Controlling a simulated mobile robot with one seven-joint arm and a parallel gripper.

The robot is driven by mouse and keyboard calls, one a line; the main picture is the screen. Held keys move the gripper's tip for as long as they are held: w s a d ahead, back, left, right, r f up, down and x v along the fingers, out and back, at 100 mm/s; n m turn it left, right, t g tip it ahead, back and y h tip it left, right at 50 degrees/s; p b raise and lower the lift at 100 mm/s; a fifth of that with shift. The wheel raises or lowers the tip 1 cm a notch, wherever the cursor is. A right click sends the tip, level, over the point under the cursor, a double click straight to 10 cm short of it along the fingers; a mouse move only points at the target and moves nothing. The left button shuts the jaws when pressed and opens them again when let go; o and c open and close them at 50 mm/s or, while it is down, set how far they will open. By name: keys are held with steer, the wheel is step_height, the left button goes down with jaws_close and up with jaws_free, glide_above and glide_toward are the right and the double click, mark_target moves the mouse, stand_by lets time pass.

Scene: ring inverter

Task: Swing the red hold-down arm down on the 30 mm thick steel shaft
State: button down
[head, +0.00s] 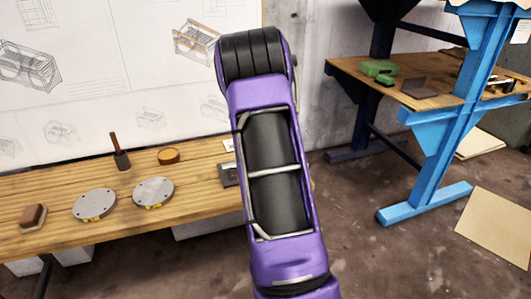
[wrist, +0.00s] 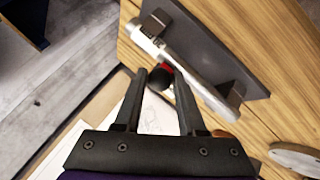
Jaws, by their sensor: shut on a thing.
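In the wrist view the steel shaft (wrist: 190,70) is a bright bar lying across dark blocks on a dark grey base plate (wrist: 222,50). My gripper (wrist: 160,76) is shut on a black ball knob (wrist: 159,79), which sits between its fingertips beside the shaft. A small bit of red shows by the knob, next to the shaft; the rest of the red hold-down arm is hidden or cannot be made out. In the head view my purple arm hides the gripper and the shaft, and only an edge of the base plate (head: 229,174) shows.
The wooden bench (head: 50,203) also holds two round steel plates (head: 95,205) (head: 153,192), a brush (head: 120,158), a round orange-brown item (head: 168,156) and a brown block (head: 33,216). A blue-framed workbench (head: 440,120) stands at the right, with open floor before it.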

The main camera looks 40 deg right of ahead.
steer(key=shift+s+a+f, duration=0.2)
steer(key=shift+a+f, duration=0.05)
steer(key=shift+f, duration=0.3)
steer(key=shift+s+a+f, duration=0.2)
steer(key=shift+a+f, duration=0.05)
steer(key=shift+f, duration=0.3)
steer(key=c, duration=0.6)
jaws_free()
steer(key=shift+o, duration=0.5)
steer(key=shift+w+f, duration=0.2)
steer(key=shift+w, duration=0.05)
steer(key=shift+d+r, duration=0.15)
steer(key=shift+r, duration=0.15)
steer(key=shift+w, duration=0.1)
steer(key=shift+r, duration=0.2)
steer(key=p+v, duration=0.2)
steer(key=v, duration=1.5)
steer(key=shift+p, duration=0.3)
